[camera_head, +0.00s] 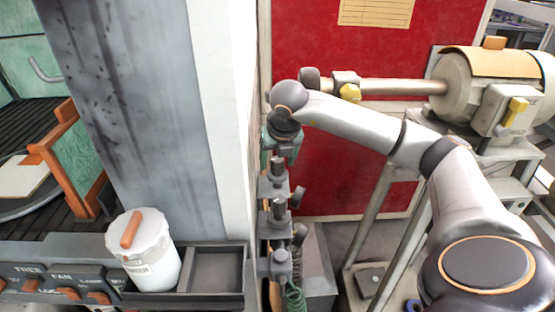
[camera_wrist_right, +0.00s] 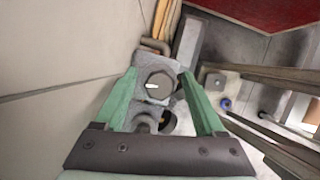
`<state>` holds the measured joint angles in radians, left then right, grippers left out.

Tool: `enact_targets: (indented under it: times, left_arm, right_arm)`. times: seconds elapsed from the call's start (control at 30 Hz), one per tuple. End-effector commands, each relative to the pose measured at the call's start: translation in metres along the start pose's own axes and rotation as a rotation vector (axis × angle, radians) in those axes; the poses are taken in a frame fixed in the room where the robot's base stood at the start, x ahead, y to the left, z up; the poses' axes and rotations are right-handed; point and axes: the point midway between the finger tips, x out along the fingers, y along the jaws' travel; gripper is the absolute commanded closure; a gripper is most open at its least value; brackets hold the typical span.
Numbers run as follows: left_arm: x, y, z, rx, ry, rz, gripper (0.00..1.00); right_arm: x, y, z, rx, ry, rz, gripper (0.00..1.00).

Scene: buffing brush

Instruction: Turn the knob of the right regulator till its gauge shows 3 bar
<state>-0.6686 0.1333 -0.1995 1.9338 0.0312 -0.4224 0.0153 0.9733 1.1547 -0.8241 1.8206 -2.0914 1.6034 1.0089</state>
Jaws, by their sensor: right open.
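My right gripper (camera_head: 281,156) is at the end of my right arm and points down over a row of grey regulators (camera_head: 279,210) beside the white wall. In the right wrist view its two green fingers (camera_wrist_right: 160,76) are spread apart. A round dark grey knob (camera_wrist_right: 159,88) with a white mark shows between them; I cannot tell whether the fingers touch it. A second rounded grey part (camera_wrist_right: 145,121) sits just below the knob, partly hidden by the gripper. No gauge reading can be made out. My left gripper is not in view.
A white canister (camera_head: 150,262) with an orange handle stands on the console at lower left, next to an empty tray (camera_head: 216,246). A motor (camera_head: 490,85) on a metal frame stands at right, before a red panel (camera_head: 400,40).

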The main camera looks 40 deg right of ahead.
Motion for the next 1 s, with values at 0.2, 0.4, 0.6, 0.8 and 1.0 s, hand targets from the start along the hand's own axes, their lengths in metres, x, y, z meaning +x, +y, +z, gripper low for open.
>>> enact_targets:
  times: [0.2,0.4,0.6,0.8,1.0]
  left_arm:
    - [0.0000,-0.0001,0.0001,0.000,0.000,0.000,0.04]
    - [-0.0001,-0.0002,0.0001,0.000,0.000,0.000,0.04]
    - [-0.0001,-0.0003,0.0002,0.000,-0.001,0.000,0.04]
    - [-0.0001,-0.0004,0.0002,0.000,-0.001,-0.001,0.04]
    - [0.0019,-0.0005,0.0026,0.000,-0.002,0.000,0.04]
  right_arm:
    - [-0.0002,0.0001,-0.0001,0.000,0.001,0.000,0.48]
    - [-0.0004,0.0001,-0.0001,0.000,0.000,0.000,0.70]
    - [-0.0005,0.0001,0.0000,0.000,0.000,0.000,0.93]
    - [-0.0006,0.0000,0.0000,0.000,0.000,0.000,1.00]
    - [0.0004,0.0012,-0.0004,0.065,0.001,-0.026,1.00]
